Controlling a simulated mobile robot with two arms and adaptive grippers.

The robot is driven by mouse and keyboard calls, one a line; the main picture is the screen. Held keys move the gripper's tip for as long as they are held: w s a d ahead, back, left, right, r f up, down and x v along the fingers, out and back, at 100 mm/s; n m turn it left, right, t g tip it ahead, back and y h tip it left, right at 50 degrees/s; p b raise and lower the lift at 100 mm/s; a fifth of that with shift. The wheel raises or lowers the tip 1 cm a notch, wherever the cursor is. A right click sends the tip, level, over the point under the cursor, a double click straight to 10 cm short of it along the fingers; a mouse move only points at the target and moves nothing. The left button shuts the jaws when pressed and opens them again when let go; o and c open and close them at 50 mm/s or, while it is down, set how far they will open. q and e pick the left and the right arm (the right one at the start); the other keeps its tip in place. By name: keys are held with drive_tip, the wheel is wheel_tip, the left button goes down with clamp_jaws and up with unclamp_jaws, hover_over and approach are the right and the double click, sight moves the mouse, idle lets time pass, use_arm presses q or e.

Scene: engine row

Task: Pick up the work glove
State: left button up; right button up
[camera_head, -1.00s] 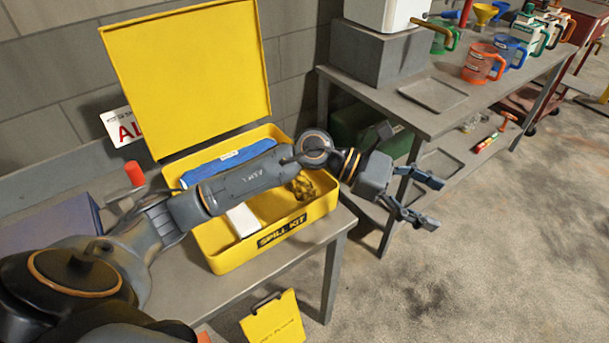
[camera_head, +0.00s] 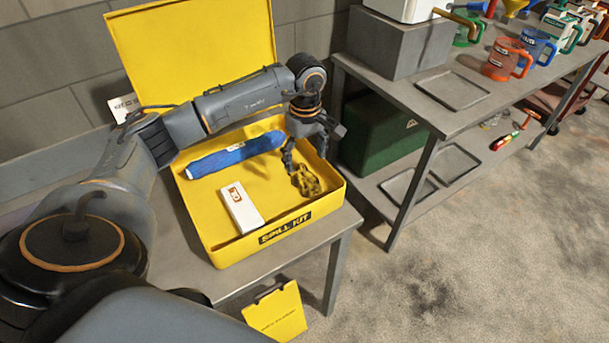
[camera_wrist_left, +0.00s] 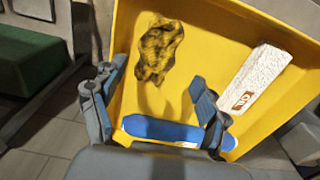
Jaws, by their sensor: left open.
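The work glove (camera_head: 306,181) is a crumpled yellow and black piece lying in the right part of the open yellow spill kit case (camera_head: 221,238). In the left wrist view the glove (camera_wrist_left: 158,48) lies on the yellow floor, ahead of and between the spread fingers. My left gripper (camera_head: 305,158) points down over the right side of the case, just above the glove. It is open and empty, and I see no contact with the glove. Its fingers also show in the left wrist view (camera_wrist_left: 157,77). My right gripper is not in view.
A blue roll (camera_head: 236,154) and a white box (camera_head: 240,208) share the case. Its raised lid (camera_head: 190,55) stands behind my arm. A yellow sign (camera_head: 276,313) is in front of the bench. A shelf table with mugs (camera_head: 507,58) stands at right.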

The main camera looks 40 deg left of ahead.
sight(305, 173)
use_arm(q)
drive_tip(key=shift+f, duration=0.75)
drive_tip(key=f, duration=0.1)
drive_tip(key=f+p, duration=0.2)
drive_tip(key=f, duration=0.1)
drive_tip(key=shift+w+a, duration=0.25)
drive_tip(key=shift+a, duration=0.05)
drive_tip(key=shift+f, duration=0.65)
drive_tip(key=c, duration=1)
